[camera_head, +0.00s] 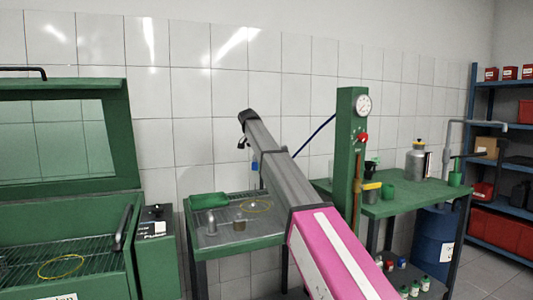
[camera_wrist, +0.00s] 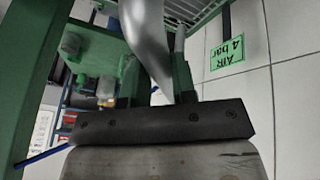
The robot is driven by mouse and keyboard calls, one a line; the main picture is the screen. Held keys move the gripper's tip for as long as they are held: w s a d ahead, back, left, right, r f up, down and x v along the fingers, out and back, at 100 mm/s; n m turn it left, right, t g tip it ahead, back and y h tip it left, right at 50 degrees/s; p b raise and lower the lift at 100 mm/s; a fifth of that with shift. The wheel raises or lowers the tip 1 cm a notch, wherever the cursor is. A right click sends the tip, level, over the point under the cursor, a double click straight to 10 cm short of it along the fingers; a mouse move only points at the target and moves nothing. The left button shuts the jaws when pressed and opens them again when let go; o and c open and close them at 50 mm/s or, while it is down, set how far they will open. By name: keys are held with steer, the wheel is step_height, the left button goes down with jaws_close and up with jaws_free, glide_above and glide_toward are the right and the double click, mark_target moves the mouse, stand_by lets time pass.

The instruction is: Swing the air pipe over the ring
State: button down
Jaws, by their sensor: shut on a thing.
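In the wrist view my gripper (camera_wrist: 162,90) shows its dark bar in the foreground, shut at the foot of a curved silver pipe (camera_wrist: 147,40), which looks like the air pipe. The exact grip is partly hidden. In the head view my arm covers the middle, and my fingers and the pipe cannot be made out clearly. A thin yellow ring (camera_head: 257,206) lies on the grey tray of the green bench (camera_head: 242,242), left of my arm. Another yellow ring (camera_head: 62,267) lies on the grate in the open green cabinet at the left.
A green column (camera_head: 349,150) with a gauge (camera_head: 363,105) stands right of my arm; a blue hose (camera_head: 317,133) runs from it. A small cup (camera_head: 240,224) and a green tray (camera_head: 209,200) share the bench. The wall has an air label (camera_wrist: 226,52).

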steer(key=shift+w+a, duration=0.15)
steer(key=shift+a, duration=0.05)
steer(key=c, duration=0.9)
jaws_free()
steer(key=shift+a, duration=0.1)
steer(key=v, duration=1.1)
steer(key=shift+f, duration=0.1)
